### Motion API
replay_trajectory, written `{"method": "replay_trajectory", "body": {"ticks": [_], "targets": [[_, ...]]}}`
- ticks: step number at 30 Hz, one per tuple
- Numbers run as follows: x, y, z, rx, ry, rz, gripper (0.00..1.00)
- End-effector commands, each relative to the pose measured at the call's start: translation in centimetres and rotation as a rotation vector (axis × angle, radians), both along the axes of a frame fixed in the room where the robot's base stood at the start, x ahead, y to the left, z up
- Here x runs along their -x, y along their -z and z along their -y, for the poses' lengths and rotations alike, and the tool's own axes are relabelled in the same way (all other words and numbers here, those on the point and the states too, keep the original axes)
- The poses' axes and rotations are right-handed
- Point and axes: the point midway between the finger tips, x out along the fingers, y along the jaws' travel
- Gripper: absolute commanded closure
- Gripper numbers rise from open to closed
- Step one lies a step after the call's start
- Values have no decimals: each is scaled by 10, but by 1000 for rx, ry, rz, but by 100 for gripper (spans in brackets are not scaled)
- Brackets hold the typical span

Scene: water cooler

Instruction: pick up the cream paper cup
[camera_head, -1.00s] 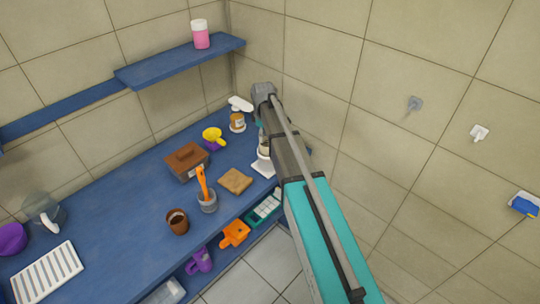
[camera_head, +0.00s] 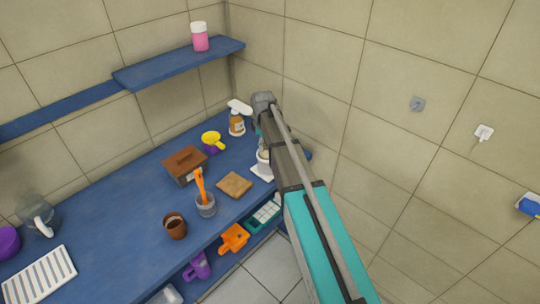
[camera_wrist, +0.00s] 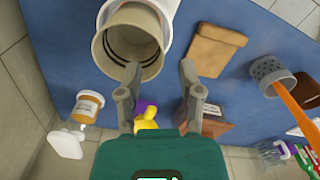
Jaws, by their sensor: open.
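The cream paper cup (camera_wrist: 118,52) shows in the wrist view at the upper left, its open rim toward the camera and dark rings visible inside. A white rounded body (camera_wrist: 166,8) shows behind it. In the head view the cup (camera_head: 263,156) is partly hidden by my arm, above a white base (camera_head: 262,173) near the counter's right end. My gripper (camera_wrist: 160,67) is open, with its left fingertip beside or over the cup's lower right rim; contact cannot be told. The cup is not centred between the fingers. The fingers are hidden in the head view.
A tan slab (camera_head: 235,185), a brown box (camera_head: 185,166) and a holder (camera_head: 205,206) with an orange utensil stand on the blue counter. A brown cup (camera_head: 175,227) is farther forward. An amber bottle (camera_head: 237,126) stands near the corner. The wall is close to my arm.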

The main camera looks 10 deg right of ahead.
Motion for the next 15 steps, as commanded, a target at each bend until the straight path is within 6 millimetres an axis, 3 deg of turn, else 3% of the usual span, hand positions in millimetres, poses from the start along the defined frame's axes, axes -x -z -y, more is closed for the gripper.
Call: {"method": "replay_trajectory", "body": {"ticks": [15], "targets": [[2, 40, 3, 0, 0, 0, 52]]}}
